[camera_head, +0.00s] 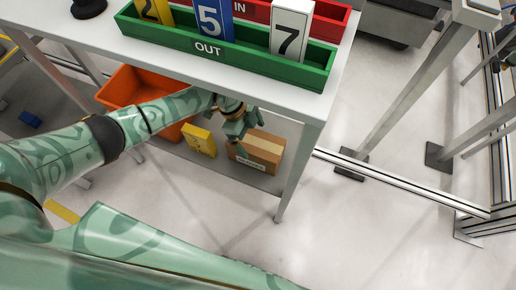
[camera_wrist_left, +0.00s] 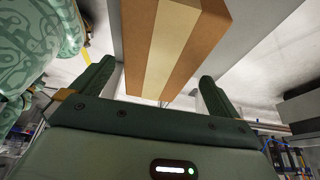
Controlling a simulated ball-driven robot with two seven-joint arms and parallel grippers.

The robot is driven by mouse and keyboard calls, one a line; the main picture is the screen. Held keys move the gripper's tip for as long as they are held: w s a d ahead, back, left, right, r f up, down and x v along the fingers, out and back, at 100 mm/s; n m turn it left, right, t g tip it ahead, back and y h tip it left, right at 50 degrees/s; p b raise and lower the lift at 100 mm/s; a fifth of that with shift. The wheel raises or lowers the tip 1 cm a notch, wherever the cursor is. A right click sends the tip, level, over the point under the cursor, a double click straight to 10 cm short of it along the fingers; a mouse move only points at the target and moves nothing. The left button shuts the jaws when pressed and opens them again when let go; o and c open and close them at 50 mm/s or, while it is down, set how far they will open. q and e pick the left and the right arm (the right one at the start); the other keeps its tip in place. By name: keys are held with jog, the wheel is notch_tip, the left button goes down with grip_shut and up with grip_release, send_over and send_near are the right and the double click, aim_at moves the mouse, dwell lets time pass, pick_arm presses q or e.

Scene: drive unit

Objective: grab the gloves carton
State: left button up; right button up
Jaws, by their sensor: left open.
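The gloves carton appears to be the brown cardboard box (camera_head: 268,143) with a pale tape strip, on the shelf under the white table in the head view. Its label is not readable. My left gripper (camera_head: 238,142) is at the carton's left side, partly covering it. In the left wrist view, the carton (camera_wrist_left: 197,40) fills the top middle, its lower end showing in the gap of my open left gripper (camera_wrist_left: 152,80). The jaws are not closed on it; I cannot tell whether it is between the fingertips or just beyond them. My right gripper is not in view.
A yellow box (camera_head: 199,140) stands left of the carton, and an orange bin (camera_head: 125,88) is further left. The white tabletop (camera_head: 90,38) overhangs the shelf and carries a green OUT tray (camera_head: 262,66) and a red IN tray (camera_head: 325,22). A table leg (camera_head: 298,170) stands right of the carton.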

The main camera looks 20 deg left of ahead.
aim_at(258, 147)
pick_arm(q)
jog(key=b+x, duration=0.3)
jog(key=x, duration=0.3)
jog(key=shift+s+f+b, duration=0.1)
jog(key=shift+b, duration=0.3)
jog(key=shift+f, duration=0.1)
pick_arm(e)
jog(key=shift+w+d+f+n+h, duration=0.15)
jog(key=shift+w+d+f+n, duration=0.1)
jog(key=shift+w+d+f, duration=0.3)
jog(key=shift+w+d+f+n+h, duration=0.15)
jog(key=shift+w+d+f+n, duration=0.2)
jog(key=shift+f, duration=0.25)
pick_arm(q)
jog(key=c, duration=1.1)
